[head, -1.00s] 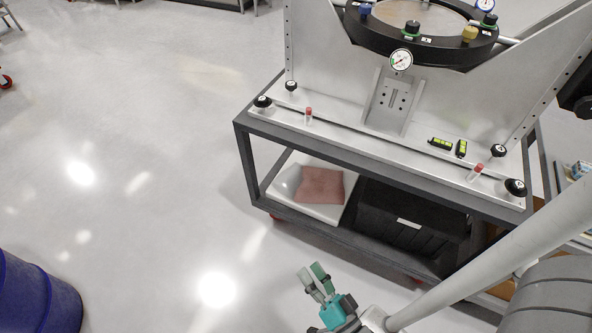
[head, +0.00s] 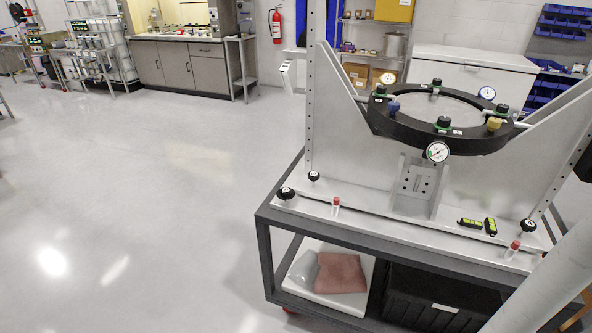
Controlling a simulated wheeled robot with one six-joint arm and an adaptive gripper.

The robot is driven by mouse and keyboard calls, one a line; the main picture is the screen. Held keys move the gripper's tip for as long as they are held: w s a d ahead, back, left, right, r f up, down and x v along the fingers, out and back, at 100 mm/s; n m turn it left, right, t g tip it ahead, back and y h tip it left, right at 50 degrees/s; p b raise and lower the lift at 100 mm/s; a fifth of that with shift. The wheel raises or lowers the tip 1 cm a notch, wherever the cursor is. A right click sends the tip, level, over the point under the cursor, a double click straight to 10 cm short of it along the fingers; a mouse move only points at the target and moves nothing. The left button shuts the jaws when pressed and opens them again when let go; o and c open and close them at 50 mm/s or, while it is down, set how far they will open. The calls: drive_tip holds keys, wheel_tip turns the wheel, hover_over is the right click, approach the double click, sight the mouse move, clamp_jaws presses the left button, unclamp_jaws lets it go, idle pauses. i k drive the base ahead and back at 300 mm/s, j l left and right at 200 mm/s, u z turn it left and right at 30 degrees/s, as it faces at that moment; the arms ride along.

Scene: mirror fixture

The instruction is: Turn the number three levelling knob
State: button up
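A black ring (head: 400,125) with a pale disc inside is mounted on the grey fixture plate. Black knobs with green bases sit on its rim: one at the front (head: 444,122), one at the left (head: 380,90), one at the back (head: 436,82) and one at the right (head: 501,109). A blue knob (head: 393,106) and a yellow knob (head: 494,124) are also on the rim. Black, white-topped knobs stand on the base plate, at left (head: 314,175), front left (head: 286,193) and right (head: 528,225). Number labels are too small to read. My gripper is out of view.
Dial gauges (head: 438,151) sit around the ring. Two red-capped vials (head: 335,206) and black-and-yellow levels (head: 470,223) are on the base plate. The cart's lower shelf holds a pink cloth (head: 340,272) and a black crate. My arm crosses the lower right. Open floor lies left.

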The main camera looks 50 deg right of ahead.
sight(313, 176)
drive_tip(key=i+j, duration=0.2)
drive_tip(key=i, duration=0.2)
drive_tip(key=i+j, duration=0.2)
drive_tip(key=i, duration=0.25)
drive_tip(key=i+j, duration=0.2)
drive_tip(key=i, duration=0.2)
drive_tip(key=i+j, duration=0.25)
drive_tip(key=i, duration=0.15)
drive_tip(key=i+j+z, duration=0.1)
drive_tip(key=z, duration=0.35)
drive_tip(key=i+j+z, duration=0.15)
drive_tip(key=z, duration=0.25)
drive_tip(key=i+j+z, duration=0.2)
drive_tip(key=z, duration=0.25)
